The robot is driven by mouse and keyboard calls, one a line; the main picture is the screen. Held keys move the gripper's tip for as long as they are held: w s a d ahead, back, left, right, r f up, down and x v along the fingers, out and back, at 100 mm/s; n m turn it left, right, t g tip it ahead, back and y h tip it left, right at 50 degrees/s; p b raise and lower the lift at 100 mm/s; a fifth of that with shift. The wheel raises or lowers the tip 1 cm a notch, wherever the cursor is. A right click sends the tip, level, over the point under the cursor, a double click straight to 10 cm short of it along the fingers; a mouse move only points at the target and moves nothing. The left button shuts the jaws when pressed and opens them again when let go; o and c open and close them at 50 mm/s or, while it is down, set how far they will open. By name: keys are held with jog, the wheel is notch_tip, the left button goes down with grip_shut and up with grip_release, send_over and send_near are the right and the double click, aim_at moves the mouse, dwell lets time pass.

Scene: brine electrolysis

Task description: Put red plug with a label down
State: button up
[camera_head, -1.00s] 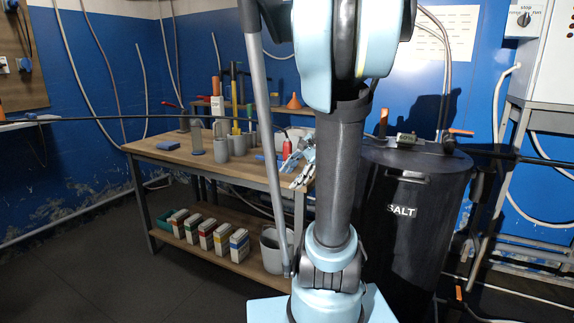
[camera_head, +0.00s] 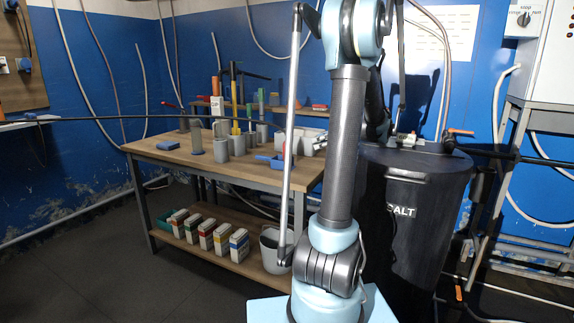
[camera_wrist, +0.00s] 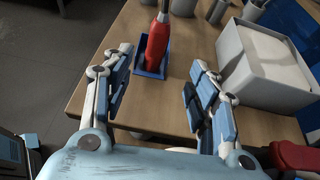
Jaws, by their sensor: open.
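The red plug (camera_wrist: 158,42) stands in a small blue tray (camera_wrist: 146,72) near the table's edge in the wrist view. No label on it can be made out. My gripper (camera_wrist: 160,82) is open and empty, its fingers apart on the near side of the plug, to its left and right, not touching it. In the head view the blue tray (camera_head: 270,161) sits on the wooden table, and the plug is mostly hidden behind my arm's thin rod.
The wooden table (camera_head: 175,152) carries several grey cups and a white box (camera_wrist: 246,80) right of the plug. A black salt barrel (camera_head: 420,240) stands right of the table. Another red object (camera_wrist: 295,156) is at the wrist view's lower right. A shelf below holds several cartons.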

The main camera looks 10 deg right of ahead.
aim_at(291, 149)
jog(key=x, duration=1.6)
jog(key=shift+a+f, duration=0.2)
jog(key=shift+a, duration=0.25)
jog(key=shift+c, duration=0.5)
grip_shut()
